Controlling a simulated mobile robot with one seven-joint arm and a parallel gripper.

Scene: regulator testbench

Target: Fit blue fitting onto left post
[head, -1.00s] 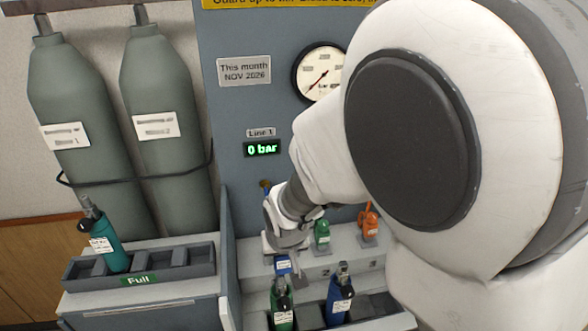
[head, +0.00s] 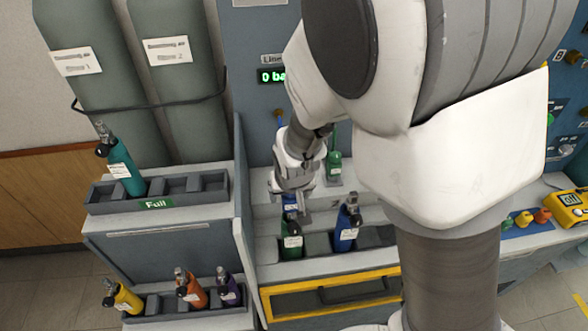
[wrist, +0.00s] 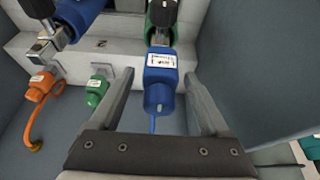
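The blue fitting (wrist: 160,78) has a white label and a thin blue hose. In the wrist view it lies between my two fingers, with a gap showing on each side. My gripper (wrist: 159,74) is open around it. In the head view my gripper (head: 302,212) is low over the bench step, and the blue fitting (head: 290,203) shows partly behind it. A green cylinder (head: 291,243) and a blue cylinder (head: 345,230) stand upright in the front tray with metal valves on top. I cannot tell for sure which part is the left post.
The green fitting (wrist: 97,90) and orange fitting (wrist: 40,88) sit beside the blue one. A side panel (head: 245,210) stands close left of the gripper. The "Full" rack (head: 155,204) holds a teal cylinder (head: 122,168). Several cylinders stand in a lower rack. My arm hides much of the bench.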

